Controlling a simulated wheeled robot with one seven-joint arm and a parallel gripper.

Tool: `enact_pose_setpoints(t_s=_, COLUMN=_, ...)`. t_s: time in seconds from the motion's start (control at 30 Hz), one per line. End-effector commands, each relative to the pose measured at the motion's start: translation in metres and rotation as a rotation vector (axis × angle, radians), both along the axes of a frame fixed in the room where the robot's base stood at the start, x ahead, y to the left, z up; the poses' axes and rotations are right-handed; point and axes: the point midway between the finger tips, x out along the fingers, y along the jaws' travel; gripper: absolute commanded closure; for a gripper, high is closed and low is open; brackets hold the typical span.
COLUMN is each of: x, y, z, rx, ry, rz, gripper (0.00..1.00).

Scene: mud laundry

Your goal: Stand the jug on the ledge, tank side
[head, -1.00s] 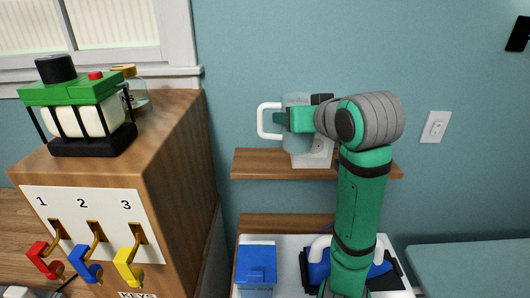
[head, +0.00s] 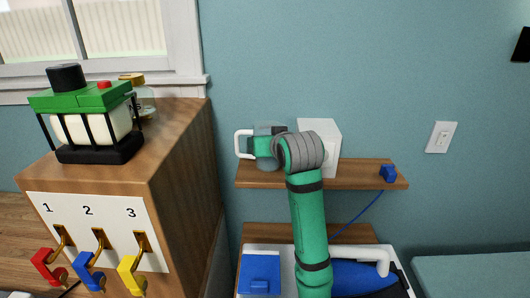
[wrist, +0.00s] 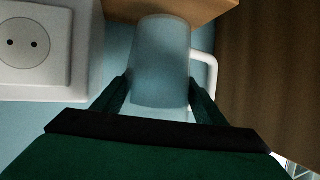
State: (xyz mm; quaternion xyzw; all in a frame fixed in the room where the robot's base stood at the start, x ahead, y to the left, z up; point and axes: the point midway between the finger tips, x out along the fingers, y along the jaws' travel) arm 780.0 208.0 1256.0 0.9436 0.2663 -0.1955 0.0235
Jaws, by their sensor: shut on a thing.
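The jug (head: 268,163) is a grey, see-through cup with a white loop handle on its left in the head view. My gripper (head: 264,147) is shut around the jug's body, near the left end of the wooden ledge (head: 360,181). The wrist view shows the jug (wrist: 160,55) upright in the picture between my two dark green fingers (wrist: 160,100), its handle on the right. The ledge (wrist: 205,8) shows behind the jug there. I cannot tell whether the jug's base touches the ledge. My wrist hides part of the jug in the head view.
A white socket box (head: 329,150) stands on the ledge right of the jug; its socket (wrist: 24,43) shows in the wrist view. A blue plug (head: 388,173) is at the ledge's right end. A wooden cabinet (head: 180,160) bears a green-topped white tank (head: 85,127) at left.

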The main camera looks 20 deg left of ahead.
Motion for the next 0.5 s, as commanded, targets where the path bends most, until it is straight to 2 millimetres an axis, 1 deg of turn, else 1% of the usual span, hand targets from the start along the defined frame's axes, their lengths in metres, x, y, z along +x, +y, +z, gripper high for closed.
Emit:
enact_pose_setpoints(t_s=0.1, x=0.003, y=0.008, z=-0.008, rx=0.001, ry=-0.001, rz=0.004, gripper=0.76)
enact_pose_setpoints(t_s=0.3, x=0.003, y=0.008, z=-0.034, rx=0.001, ry=0.0, rz=0.003, gripper=0.76)
enact_pose_setpoints(t_s=0.5, x=0.003, y=0.009, z=-0.037, rx=0.001, ry=-0.003, rz=0.003, gripper=0.76)
